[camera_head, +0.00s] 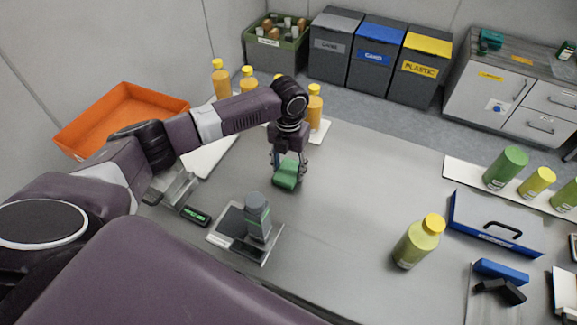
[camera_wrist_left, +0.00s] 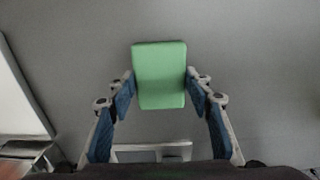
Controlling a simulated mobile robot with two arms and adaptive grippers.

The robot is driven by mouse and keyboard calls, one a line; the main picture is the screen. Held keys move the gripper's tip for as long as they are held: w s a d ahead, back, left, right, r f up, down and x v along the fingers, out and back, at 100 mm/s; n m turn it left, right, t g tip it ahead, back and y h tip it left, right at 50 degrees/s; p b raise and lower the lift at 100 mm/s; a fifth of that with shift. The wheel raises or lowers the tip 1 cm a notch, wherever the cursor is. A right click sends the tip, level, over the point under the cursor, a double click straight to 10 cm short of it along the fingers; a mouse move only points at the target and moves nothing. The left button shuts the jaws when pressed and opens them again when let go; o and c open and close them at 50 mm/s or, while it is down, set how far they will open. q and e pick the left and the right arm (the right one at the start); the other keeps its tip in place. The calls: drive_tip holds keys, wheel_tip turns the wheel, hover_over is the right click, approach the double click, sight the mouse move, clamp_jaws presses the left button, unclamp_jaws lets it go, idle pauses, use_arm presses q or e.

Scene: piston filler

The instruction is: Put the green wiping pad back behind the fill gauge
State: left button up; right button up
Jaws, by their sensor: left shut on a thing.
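The green wiping pad (camera_head: 287,175) is a small block held in my left gripper (camera_head: 289,164), which is shut on it. In the left wrist view the pad (camera_wrist_left: 159,75) sits between the two blue-padded fingers (camera_wrist_left: 160,90). The pad is low over the grey table; I cannot tell whether it touches. My right gripper is not in view.
Yellow-capped orange bottles (camera_head: 315,105) stand behind my left arm. A small black device with a green display (camera_head: 196,216) lies left of the plate. A yellow-green bottle (camera_head: 418,241) and a blue-grey toolbox (camera_head: 497,225) are at right. The table's middle is clear.

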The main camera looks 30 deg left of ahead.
sight(289, 170)
use_arm(q)
drive_tip(key=shift+f, duration=0.15)
drive_tip(key=o, duration=1.1)
wheel_tip(289, 170, up, 12)
drive_tip(key=b, duration=0.2)
drive_tip(key=shift+r, duration=0.25)
